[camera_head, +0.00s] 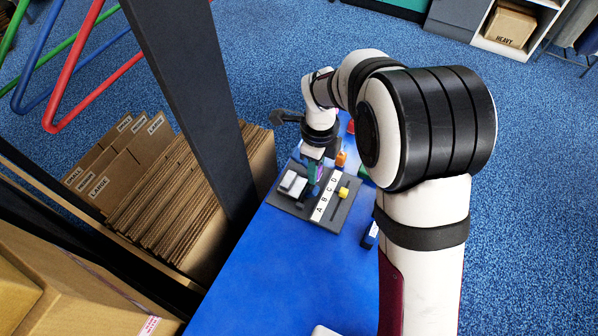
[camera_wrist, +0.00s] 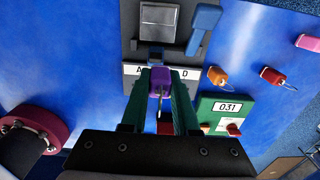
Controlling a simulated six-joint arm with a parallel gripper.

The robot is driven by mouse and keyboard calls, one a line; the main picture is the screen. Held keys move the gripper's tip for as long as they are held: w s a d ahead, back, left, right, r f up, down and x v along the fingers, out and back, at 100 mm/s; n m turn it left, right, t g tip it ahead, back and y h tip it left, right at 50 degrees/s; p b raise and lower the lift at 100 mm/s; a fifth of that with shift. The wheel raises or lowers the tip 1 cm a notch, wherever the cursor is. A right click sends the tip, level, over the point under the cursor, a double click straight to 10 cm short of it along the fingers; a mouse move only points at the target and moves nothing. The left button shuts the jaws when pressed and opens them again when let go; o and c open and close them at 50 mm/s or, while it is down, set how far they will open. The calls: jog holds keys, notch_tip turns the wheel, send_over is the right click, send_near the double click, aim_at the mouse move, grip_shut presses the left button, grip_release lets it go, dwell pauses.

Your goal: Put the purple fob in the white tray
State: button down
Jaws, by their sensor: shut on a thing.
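The purple fob (camera_wrist: 160,80) is between the green fingers of my gripper (camera_wrist: 158,90) in the wrist view, with a thin metal part hanging from it. My gripper (camera_head: 314,172) is shut on it, over the dark board with a white strip lettered A to D (camera_head: 328,200). In the head view the fob is mostly hidden by the fingers. A pale piece (camera_head: 322,331) is cut off at the bottom edge of the head view; I cannot tell whether it is the white tray. No other clear white tray shows.
The dark board (camera_head: 290,205) carries a pale block (camera_head: 292,184) and a yellow piece (camera_head: 343,192). Orange (camera_wrist: 217,76), red (camera_wrist: 270,76) and pink (camera_wrist: 307,42) fobs lie beside it, near a green box marked 031 (camera_wrist: 227,106).

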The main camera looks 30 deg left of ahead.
jog(key=d+r+n, duration=0.9)
jog(key=d+r, duration=0.1)
jog(key=d, duration=0.2)
jog(key=d+r+n, duration=0.9)
jog(key=d+r, duration=0.1)
jog(key=d, duration=0.2)
jog(key=w+d+f, duration=0.5)
jog(key=w+f, duration=0.2)
jog(key=f, duration=0.1)
jog(key=w+d+f, duration=0.6)
jog(key=f, duration=0.3)
jog(key=w+a+f, duration=0.2)
jog(key=a, duration=0.1)
jog(key=w+a+f, duration=0.2)
jog(key=a, duration=0.1)
jog(key=w+a+f, duration=0.2)
jog(key=a+f, duration=0.1)
jog(key=shift+w+a, duration=0.25)
jog(key=shift+f, duration=1.9)
